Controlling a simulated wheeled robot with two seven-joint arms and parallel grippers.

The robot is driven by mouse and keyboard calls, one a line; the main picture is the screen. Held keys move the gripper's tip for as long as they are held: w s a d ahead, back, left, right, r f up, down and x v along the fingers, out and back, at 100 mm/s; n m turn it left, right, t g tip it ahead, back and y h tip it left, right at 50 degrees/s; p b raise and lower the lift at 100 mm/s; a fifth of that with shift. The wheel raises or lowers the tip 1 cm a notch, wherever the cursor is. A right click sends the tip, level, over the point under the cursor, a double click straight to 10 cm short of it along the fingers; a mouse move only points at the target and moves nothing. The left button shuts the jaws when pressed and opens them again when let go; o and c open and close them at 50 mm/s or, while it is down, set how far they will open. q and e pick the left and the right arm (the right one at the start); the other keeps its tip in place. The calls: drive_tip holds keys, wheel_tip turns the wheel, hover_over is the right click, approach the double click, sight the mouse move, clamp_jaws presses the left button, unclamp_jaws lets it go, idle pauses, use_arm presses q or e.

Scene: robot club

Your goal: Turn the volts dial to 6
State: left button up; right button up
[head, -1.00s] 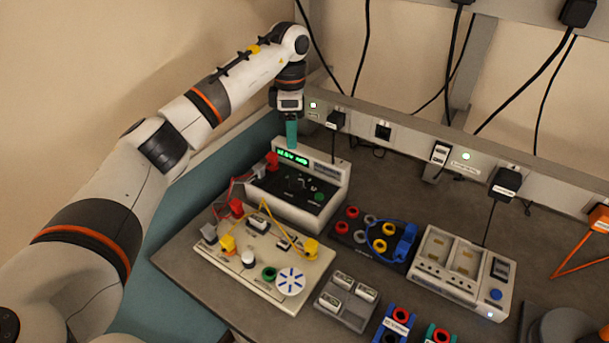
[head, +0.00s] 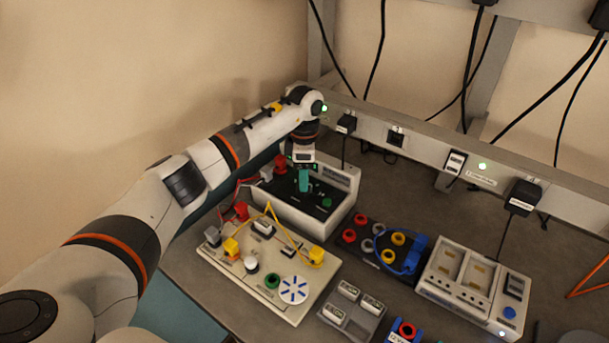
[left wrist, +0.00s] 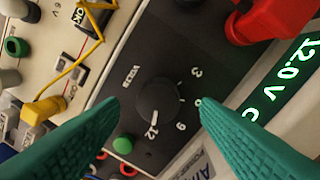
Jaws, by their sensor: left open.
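The power supply (head: 345,197) stands at the back left of the bench, with a black sloped face. Its volts dial (left wrist: 157,101) is a round black knob with marks 3, 9 and 12 readable around it; the mark between 3 and 9 is partly covered by a finger. The white pointer line is toward 12, and the green display (left wrist: 288,75) reads 12.0 V. My left gripper (head: 304,180) is over the face, teal fingers pointing down. In the left wrist view its open fingers (left wrist: 159,102) are on both sides of the dial, apart from it. My right gripper is out of view.
A red plug (left wrist: 275,20) and a green button (left wrist: 123,145) are near the dial. A cream circuit board (head: 318,265) with yellow leads stands in front. A black socket block (head: 378,262) and a charger (head: 470,285) are to the right.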

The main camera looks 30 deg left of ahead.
use_arm(q)
drive_tip(key=shift+s+f, duration=0.1)
drive_tip(key=shift+f, duration=1.15)
drive_tip(key=c, duration=1)
